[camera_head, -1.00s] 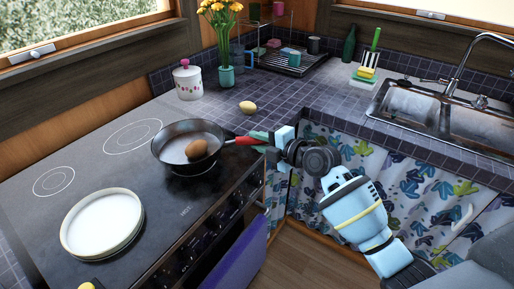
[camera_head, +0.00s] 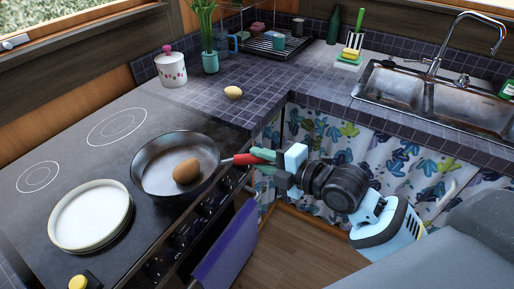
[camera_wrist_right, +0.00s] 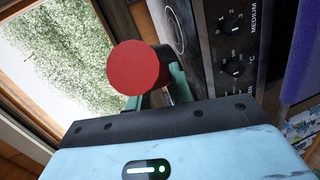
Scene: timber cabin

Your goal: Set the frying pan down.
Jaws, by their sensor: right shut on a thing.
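The dark frying pan (camera_head: 151,164) is over the front right part of the black stove top (camera_head: 72,147), near the front edge. A brown egg (camera_head: 186,171) lies inside it. I cannot tell whether the pan's base touches the stove. My right gripper (camera_head: 262,159) is shut on the pan's red handle (camera_head: 242,158), which points right past the stove's front. In the right wrist view, the round red handle end (camera_wrist_right: 139,80) sits between the green fingers and hides the pan. My left gripper is not in view.
Stacked white plates (camera_head: 90,214) lie at the stove's front left. A drawn burner ring (camera_head: 117,127) is bare behind the pan. A pale egg (camera_head: 233,92), a lidded jar (camera_head: 171,70) and a vase (camera_head: 210,62) stand on the tiled counter. A purple towel (camera_head: 226,248) hangs in front.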

